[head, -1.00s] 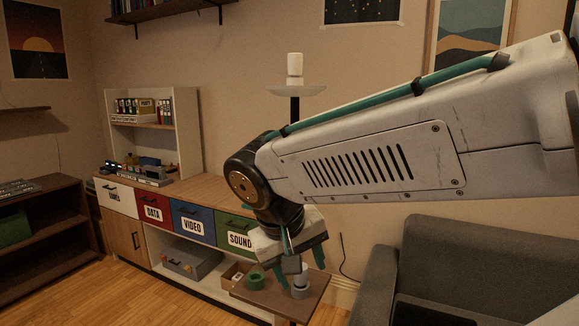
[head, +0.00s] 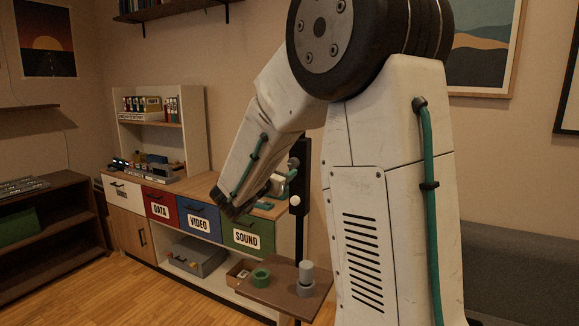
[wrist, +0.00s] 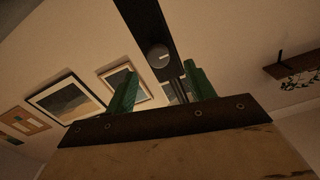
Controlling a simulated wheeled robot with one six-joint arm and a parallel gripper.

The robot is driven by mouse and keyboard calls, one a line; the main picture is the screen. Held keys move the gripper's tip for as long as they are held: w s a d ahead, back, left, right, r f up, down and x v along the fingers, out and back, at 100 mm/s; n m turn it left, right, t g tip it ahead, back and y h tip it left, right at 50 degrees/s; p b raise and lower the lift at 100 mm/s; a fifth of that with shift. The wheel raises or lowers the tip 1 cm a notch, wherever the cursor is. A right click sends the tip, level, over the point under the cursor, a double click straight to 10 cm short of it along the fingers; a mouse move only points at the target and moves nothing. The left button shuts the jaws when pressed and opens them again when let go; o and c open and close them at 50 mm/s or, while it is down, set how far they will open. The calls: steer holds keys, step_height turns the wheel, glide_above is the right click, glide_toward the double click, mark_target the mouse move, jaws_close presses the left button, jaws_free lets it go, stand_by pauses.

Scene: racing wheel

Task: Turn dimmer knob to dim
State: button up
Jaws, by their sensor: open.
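A round grey dimmer knob (wrist: 158,56) with a light mark on its face sits on a dark upright post (wrist: 143,22) in the wrist view. My gripper (wrist: 160,70) is open, its two green fingers pointing toward the post. In that view the knob appears between the fingertips, slightly beyond them; I see no contact. In the head view, my gripper (head: 281,188) is beside the dark post (head: 304,170), small and partly hidden by my wrist.
A small wooden side table (head: 270,287) below holds a green ring (head: 261,277) and a grey cylinder (head: 306,272). A cabinet with labelled drawers (head: 205,219) stands behind to the left. A grey sofa (head: 500,262) is at the right.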

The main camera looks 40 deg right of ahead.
mark_target(291, 164)
steer(key=x, duration=0.6)
steer(key=shift+d, duration=0.1)
steer(key=c, duration=1)
